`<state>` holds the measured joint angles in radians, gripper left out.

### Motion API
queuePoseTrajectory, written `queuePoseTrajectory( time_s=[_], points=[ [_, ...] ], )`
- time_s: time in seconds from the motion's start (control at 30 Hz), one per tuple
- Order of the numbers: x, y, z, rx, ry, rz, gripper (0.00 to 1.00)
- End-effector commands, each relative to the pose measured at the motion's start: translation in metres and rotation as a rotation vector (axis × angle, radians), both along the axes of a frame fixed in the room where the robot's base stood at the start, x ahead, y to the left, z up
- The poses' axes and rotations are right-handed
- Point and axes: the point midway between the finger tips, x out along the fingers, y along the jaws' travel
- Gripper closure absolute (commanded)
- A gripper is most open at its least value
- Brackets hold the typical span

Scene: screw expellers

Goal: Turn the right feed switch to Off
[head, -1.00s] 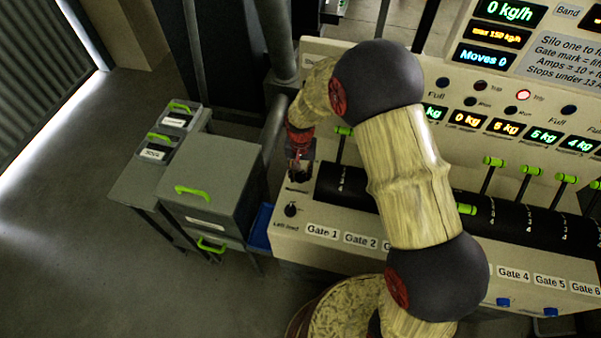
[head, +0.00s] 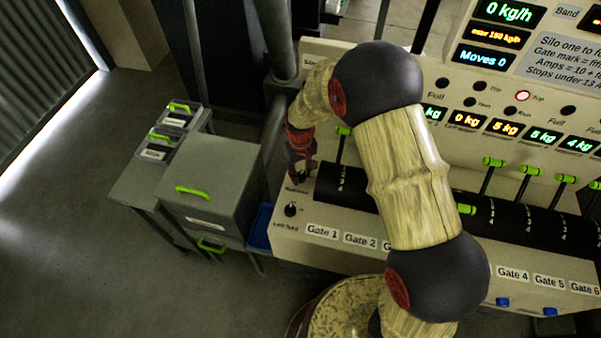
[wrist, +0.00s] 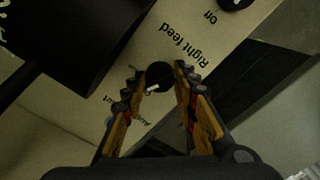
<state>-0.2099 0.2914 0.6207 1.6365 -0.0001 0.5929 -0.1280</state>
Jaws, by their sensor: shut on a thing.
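The right feed switch is a round black knob (wrist: 159,74) with a short white pointer mark, above the front panel label "Right feed", which reads upside down in the wrist view. The pointer slants toward the lower left there. My gripper (wrist: 157,76) has its two fingers on either side of this knob and is shut on it. In the head view my gripper (head: 298,178) reaches down to the panel's left end and hides the knob. The lettering between the fingers is partly covered and hard to read.
The left feed knob (head: 291,209) sits just in front of my gripper; it also shows at the wrist view's top edge (wrist: 236,3). A black roller (head: 340,186) and a green-tipped gate lever (head: 343,131) stand close to the right. A grey cabinet (head: 212,175) stands left.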

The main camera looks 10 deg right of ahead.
Motion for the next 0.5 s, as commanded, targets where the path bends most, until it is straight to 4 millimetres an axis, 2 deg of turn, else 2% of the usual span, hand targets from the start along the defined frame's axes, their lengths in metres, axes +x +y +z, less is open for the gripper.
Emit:
queuePoseTrajectory(
  time_s=[0.2, 0.5],
  points=[
    [-0.0001, 0.0005, 0.0001, 0.000, 0.000, 0.188, 0.97],
    [-0.0001, 0.0004, 0.0000, 0.000, 0.000, 0.375, 0.97]
  ],
)
